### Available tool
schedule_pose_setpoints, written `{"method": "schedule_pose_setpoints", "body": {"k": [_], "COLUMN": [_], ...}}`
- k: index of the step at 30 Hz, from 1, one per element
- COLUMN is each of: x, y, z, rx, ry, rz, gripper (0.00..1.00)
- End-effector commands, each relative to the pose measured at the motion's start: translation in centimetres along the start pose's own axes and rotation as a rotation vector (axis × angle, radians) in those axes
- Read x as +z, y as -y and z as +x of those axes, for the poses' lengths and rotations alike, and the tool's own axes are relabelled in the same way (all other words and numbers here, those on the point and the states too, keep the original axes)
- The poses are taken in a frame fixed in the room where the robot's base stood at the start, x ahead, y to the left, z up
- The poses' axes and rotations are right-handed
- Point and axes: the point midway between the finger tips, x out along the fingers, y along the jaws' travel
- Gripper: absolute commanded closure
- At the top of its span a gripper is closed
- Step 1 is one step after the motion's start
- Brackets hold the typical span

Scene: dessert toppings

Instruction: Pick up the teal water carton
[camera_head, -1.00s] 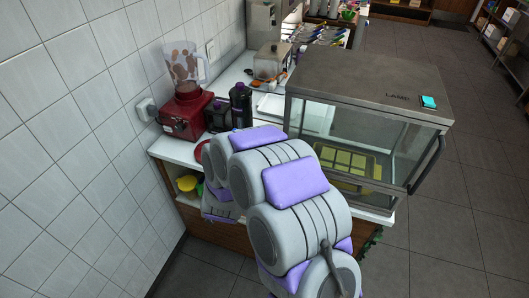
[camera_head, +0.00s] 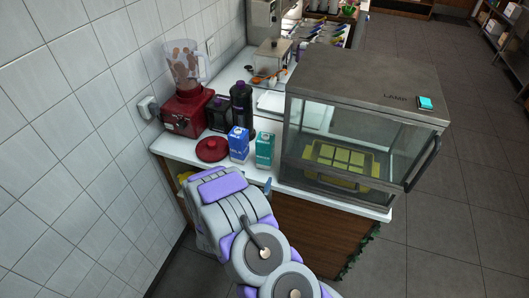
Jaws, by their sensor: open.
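The teal carton (camera_head: 264,149) stands upright on the white counter, just left of the glass display case. A blue carton (camera_head: 238,143) stands close on its left. My arm reaches up from the bottom of the view, in front of the counter. Only a small blue-grey tip of my gripper (camera_head: 268,187) seems to show past the arm, below the teal carton and apart from it. The rest of the gripper is hidden behind my arm. Nothing is seen held.
The glass display case (camera_head: 345,120) with a yellow-green tray inside fills the counter's right. A red lid (camera_head: 211,149), a dark bottle (camera_head: 241,108) and a red blender (camera_head: 186,95) stand to the left and behind. The tiled wall bounds the left side.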

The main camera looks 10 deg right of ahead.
Motion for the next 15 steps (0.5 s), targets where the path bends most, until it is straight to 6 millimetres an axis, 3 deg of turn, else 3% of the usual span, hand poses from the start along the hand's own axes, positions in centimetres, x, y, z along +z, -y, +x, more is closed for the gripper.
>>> {"method": "schedule_pose_setpoints", "body": {"k": [15], "x": [0.2], "y": [0.0], "z": [8.3], "rx": [0.001], "ry": [0.002], "rz": [0.0], "gripper": [0.02]}}
